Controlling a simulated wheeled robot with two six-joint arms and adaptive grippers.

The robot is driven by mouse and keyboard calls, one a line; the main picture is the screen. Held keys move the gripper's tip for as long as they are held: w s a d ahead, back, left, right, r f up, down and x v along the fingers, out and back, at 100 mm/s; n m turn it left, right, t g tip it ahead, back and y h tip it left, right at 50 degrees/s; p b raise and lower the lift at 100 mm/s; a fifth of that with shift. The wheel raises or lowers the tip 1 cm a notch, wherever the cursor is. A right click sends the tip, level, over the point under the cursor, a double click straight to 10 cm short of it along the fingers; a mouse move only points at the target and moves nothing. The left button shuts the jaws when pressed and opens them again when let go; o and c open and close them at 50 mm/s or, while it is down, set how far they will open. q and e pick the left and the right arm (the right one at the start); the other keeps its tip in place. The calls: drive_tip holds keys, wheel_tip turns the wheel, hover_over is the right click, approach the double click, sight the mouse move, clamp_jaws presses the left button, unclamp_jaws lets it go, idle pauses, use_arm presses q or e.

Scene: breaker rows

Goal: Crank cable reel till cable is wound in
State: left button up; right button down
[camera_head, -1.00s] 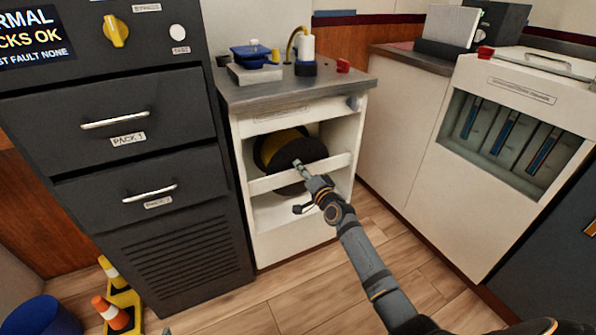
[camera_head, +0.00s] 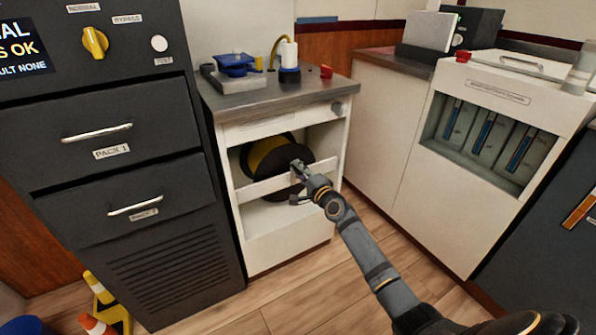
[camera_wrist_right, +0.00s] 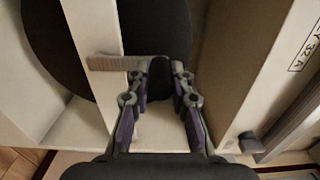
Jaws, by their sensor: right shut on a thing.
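The cable reel (camera_head: 322,167) sits in the upper opening of the white cabinet. It has a dark round front disc, with yellow (camera_head: 262,155) showing behind it. My right gripper (camera_head: 297,168) is at the disc's front face, near the white cross rail. In the right wrist view my right gripper (camera_wrist_right: 157,76) is closed around a small dark crank handle (camera_wrist_right: 159,88). A light bar (camera_wrist_right: 115,62), seemingly the crank arm, lies by the fingertips. The dark disc (camera_wrist_right: 58,40) also shows there. I cannot tell how much cable is out. My left gripper is not in view.
A black drawer cabinet (camera_head: 130,175) stands to the left. A white unit (camera_head: 430,190) stands to the right.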

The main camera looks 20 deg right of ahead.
idle(0.3)
drive_tip(key=c, duration=1.2)
unclamp_jaws()
drive_tip(key=shift+d, duration=0.1)
drive_tip(key=shift+s, duration=0.1)
drive_tip(key=shift+s+f, duration=0.1)
drive_tip(key=shift+s, duration=0.3)
drive_tip(key=s, duration=0.6)
drive_tip(key=shift+s+d, duration=0.25)
drive_tip(key=shift+d, duration=0.05)
